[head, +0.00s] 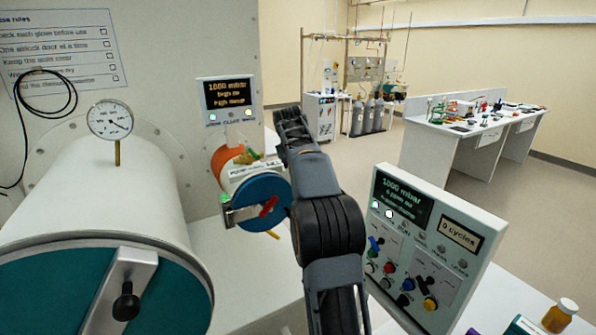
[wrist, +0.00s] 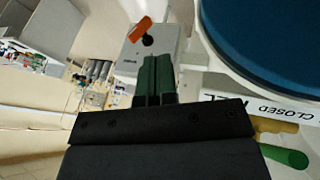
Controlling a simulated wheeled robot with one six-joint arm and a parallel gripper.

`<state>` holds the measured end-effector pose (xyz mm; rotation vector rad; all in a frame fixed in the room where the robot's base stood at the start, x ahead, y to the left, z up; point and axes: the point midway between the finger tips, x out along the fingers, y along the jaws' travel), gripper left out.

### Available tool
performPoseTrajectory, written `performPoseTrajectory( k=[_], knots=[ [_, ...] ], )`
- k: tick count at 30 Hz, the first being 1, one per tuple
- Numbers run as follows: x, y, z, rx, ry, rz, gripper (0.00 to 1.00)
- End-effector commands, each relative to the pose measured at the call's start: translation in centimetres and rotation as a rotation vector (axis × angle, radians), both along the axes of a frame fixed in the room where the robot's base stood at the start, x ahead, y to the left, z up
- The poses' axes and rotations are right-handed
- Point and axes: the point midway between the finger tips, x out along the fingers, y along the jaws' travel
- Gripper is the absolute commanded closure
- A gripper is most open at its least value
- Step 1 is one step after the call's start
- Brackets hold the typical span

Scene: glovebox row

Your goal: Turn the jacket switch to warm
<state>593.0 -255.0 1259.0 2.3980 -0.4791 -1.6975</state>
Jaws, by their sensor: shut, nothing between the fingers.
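In the wrist view a small grey box carries a round black knob with an orange pointer (wrist: 142,29). I take this to be the jacket switch; its lettering is too small to read. The pointer slants toward the upper right of the picture. My gripper (wrist: 154,62) has its two green fingers shut together with nothing between them. The fingertips appear just below the knob, in front of the box's face; I cannot tell whether they touch it. In the head view my arm covers that area, and neither the switch nor my fingertips can be made out clearly.
A small airlock with a blue door (head: 262,200) and red handle stands beside my arm. A large cylinder with a gauge (head: 110,120) is at left. A control panel (head: 425,245) is close at right. Yellow and green handles (wrist: 285,156) lie right of my gripper.

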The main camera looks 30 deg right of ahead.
Motion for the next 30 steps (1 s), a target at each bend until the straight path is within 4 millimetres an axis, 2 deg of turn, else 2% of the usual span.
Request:
performPoseTrajectory(
  k=[5,15,21,30],
  knots=[
    [0.8,-1.5,-0.7,-0.01,0.004,-0.009,1.0],
    [2.4,-3.4,-5.3,-0.011,0.004,-0.007,1.0],
    [3.1,-4.3,-7.4,-0.011,0.004,-0.007,1.0],
    [3.5,-4.8,-8.6,-0.012,0.002,-0.008,1.0]
  ],
)
